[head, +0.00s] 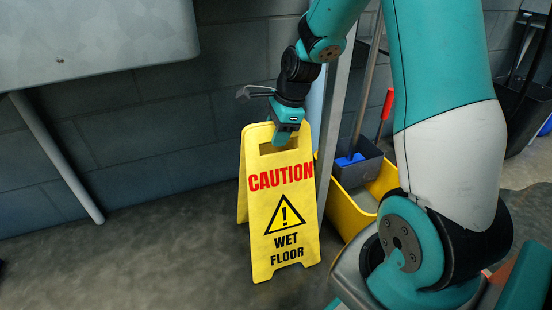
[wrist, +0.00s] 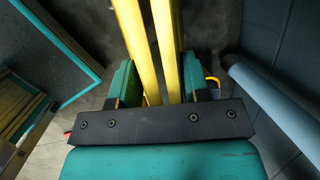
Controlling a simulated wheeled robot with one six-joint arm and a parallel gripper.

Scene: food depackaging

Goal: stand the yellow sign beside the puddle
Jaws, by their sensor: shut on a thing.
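The yellow wet-floor sign (head: 282,216) is upright in the head view, its two panels slightly spread towards the bottom. Its front reads "CAUTION WET FLOOR". My gripper (head: 285,135) is at the sign's top edge by the handle slot and is shut on it. In the wrist view the sign's two yellow panels (wrist: 150,50) run between the fingers of my gripper (wrist: 160,90). I cannot tell whether the sign's feet touch the floor. The floor around it looks dark and patchy; I cannot make out a clear puddle edge.
A yellow mop bucket (head: 345,213) with a grey wringer (head: 357,170) stands close to the sign's right. A metal table or sink (head: 95,45) with a slanting leg (head: 60,160) is at the left. A grey block wall is behind. Floor (head: 130,260) at front left is clear.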

